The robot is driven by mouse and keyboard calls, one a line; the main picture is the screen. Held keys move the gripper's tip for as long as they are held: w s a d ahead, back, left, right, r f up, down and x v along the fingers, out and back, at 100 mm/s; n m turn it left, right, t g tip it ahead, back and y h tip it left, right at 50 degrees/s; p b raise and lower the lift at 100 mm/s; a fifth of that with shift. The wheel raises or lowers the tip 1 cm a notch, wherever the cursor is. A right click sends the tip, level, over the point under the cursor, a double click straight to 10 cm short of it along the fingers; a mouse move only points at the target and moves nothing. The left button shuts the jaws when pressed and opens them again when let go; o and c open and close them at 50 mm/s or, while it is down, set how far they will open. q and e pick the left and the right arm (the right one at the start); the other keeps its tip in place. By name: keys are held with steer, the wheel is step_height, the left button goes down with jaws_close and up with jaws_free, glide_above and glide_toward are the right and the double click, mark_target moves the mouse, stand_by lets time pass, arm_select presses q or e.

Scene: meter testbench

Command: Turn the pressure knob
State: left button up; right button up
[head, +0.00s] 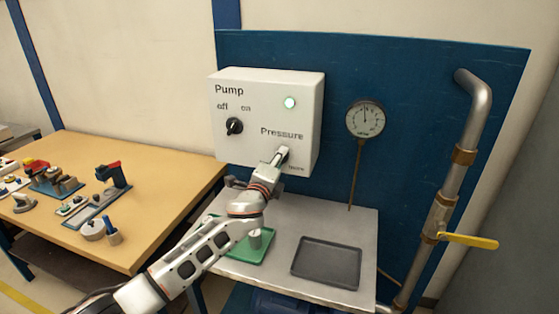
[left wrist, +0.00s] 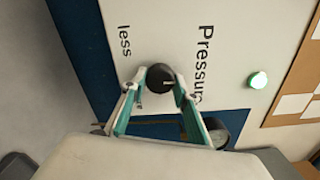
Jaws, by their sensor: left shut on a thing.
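The black pressure knob (left wrist: 160,78) sits on the white pump box (head: 237,92) under the word "Pressure". In the left wrist view it lies between my left gripper's (left wrist: 158,88) fingertips, which are shut on it. In the head view my left gripper (head: 282,154) reaches the lower right of the box and hides most of the knob. The round pressure gauge (head: 366,119) hangs to the right of the box, its needle pointing about straight up. My right gripper is in neither view.
The pump switch (head: 234,126) and a lit green lamp (head: 290,103) are on the box. Below are a green tray (head: 262,257) with a small cylinder and an empty dark tray (head: 327,262). A pipe with a yellow valve handle (head: 468,240) stands right. A wooden bench (head: 150,165) holds tools.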

arm_select(q)
steer(key=shift+m, duration=0.7)
steer(key=o, duration=1.1)
steer(key=v, duration=1.2)
